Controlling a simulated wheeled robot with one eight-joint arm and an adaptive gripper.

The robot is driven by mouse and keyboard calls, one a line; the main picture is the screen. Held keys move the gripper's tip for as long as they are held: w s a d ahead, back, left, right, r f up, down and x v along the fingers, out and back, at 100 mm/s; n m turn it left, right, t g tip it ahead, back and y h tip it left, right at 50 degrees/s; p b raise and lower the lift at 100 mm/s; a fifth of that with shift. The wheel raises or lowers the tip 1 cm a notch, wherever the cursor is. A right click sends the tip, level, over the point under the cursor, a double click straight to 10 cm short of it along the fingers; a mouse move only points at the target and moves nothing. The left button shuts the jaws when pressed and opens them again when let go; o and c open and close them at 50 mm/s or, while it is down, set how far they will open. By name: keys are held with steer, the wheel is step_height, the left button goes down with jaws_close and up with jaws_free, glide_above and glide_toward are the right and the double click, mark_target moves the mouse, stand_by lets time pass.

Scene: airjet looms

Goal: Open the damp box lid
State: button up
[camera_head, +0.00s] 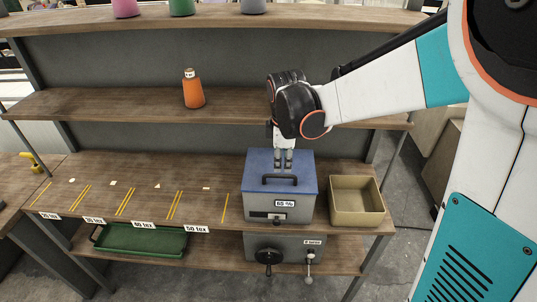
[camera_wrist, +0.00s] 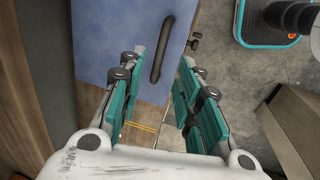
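The damp box (camera_head: 260,210) is a grey box with an "85 %" label, standing at the right of the middle shelf. Its blue lid (camera_head: 257,166) is shut, and a black handle (camera_head: 280,179) stands on it near the front. My gripper (camera_head: 284,163) points down over the lid, behind the handle in the picture. In the wrist view my gripper (camera_wrist: 161,62) is open, its teal-padded fingers spread apart. The black handle (camera_wrist: 162,48) shows beyond and between the fingertips, with the blue lid (camera_wrist: 120,40) around it. Nothing is held.
A tan open bin (camera_head: 357,219) stands right of the box. A grey unit (camera_head: 300,248) with a crank and lever is below. A green tray (camera_head: 140,242) is at lower left. The shelf left of the box is mostly clear.

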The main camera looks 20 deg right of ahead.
mark_target(282, 176)
steer(key=f, duration=0.4)
steer(key=w+f, duration=0.1)
steer(key=f, duration=0.1)
steer(key=shift+w+d+f+b, duration=0.1)
steer(key=shift+d+f+b, duration=0.1)
steer(key=shift+f+b, duration=0.15)
jaws_close()
